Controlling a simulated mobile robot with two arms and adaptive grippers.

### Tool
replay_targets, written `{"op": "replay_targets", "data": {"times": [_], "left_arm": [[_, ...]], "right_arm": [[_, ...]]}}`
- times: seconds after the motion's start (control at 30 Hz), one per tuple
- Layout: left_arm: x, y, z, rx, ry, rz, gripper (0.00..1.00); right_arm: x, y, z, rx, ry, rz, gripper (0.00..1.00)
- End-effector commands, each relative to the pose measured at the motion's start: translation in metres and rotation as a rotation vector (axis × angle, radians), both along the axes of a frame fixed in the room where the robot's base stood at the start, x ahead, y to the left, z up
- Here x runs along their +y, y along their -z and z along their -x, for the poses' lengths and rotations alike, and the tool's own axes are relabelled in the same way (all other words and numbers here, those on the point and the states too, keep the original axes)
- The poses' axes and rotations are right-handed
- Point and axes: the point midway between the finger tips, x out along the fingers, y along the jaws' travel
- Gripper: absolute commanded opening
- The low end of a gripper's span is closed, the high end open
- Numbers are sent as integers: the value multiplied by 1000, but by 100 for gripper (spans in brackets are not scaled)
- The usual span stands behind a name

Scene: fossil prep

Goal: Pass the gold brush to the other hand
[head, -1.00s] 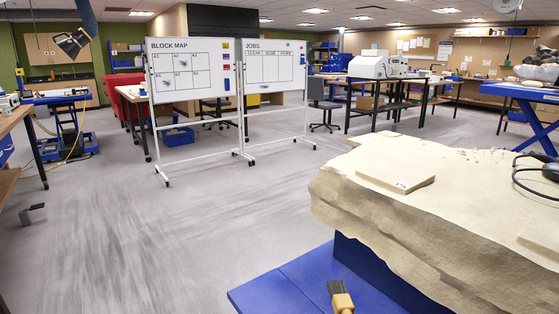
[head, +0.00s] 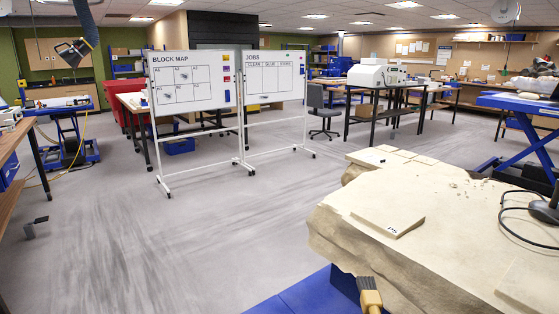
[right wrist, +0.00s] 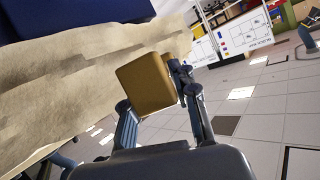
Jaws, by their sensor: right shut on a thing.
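The gold brush (head: 371,299) shows at the bottom edge of the head view, its dark bristles upward and its lower part cut off. It is in front of the blue stand, below the pale stone block. In the right wrist view its gold handle end (right wrist: 145,82) sits between the fingers of my right gripper (right wrist: 156,98), which is shut on it. My right gripper does not show in the head view. My left gripper is in neither view.
The pale stone block (head: 445,227) with a labelled slab (head: 388,214) fills the right side, close to the brush. A black cable (head: 510,221) lies on it. A blue stand (head: 305,296) is below. Open floor (head: 190,240) lies left, before two whiteboards (head: 193,80).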

Motion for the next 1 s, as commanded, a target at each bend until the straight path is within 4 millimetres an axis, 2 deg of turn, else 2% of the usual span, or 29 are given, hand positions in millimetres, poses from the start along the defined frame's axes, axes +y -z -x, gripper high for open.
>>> {"op": "replay_targets", "data": {"times": [0.03,0.27,0.43,0.57,1.0], "left_arm": [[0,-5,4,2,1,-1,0],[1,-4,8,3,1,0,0],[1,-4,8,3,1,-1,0],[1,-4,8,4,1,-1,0],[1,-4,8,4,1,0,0]], "right_arm": [[0,-7,0,0,0,-1,0],[1,-7,0,0,-3,0,0],[19,-8,0,-1,-56,-1,0],[52,-12,0,-2,-149,-1,0],[181,-23,0,-3,-528,2,0]]}}
